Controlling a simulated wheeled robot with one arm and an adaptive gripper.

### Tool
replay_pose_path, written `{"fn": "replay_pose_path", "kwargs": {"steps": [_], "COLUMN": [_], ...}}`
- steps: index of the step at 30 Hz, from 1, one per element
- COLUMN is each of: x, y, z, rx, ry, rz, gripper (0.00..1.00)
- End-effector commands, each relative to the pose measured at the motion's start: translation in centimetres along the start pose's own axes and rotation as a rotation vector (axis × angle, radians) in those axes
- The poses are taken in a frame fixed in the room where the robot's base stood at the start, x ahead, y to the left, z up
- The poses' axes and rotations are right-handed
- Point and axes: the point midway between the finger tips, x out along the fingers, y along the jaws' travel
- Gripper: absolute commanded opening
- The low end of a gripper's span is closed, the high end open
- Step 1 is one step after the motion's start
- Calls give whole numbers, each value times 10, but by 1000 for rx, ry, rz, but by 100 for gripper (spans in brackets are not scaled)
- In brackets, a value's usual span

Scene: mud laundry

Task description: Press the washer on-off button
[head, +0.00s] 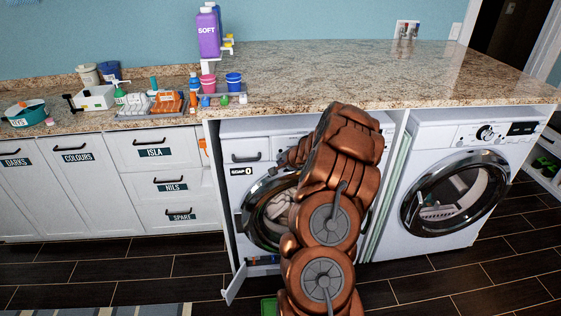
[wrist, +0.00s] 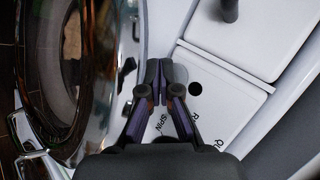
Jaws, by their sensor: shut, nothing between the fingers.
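The washer (head: 237,135) is the white front-loader under the left part of the counter. My arm covers much of its front, including the right part of its control panel. In the wrist view, my gripper (wrist: 159,72) is shut and empty. Its fingertips are over the washer's front, between the chrome door ring (wrist: 132,50) and a white panel (wrist: 218,100). A small round black spot (wrist: 195,88) lies just right of the fingertips; I cannot tell if it is the on-off button. Partly hidden lettering, including "SPIN", is beside the fingers. Contact cannot be told.
A second front-loader (head: 462,140) stands to the right. The granite counter (head: 330,72) overhangs both machines. A purple bottle (head: 208,35) and several small items stand on its left part. A low white flap (head: 235,283) stands open at the washer's foot.

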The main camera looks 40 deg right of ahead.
Motion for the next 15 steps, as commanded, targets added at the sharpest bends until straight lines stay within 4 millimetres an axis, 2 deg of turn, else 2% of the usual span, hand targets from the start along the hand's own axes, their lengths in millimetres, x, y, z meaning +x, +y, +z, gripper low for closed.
{"fn": "replay_pose_path", "kwargs": {"steps": [9, 15], "x": [-1, -6], "y": [0, 8], "z": [0, 5], "rx": [-1, 0], "ry": [0, 3], "rz": [0, -1], "gripper": [0, 0]}}
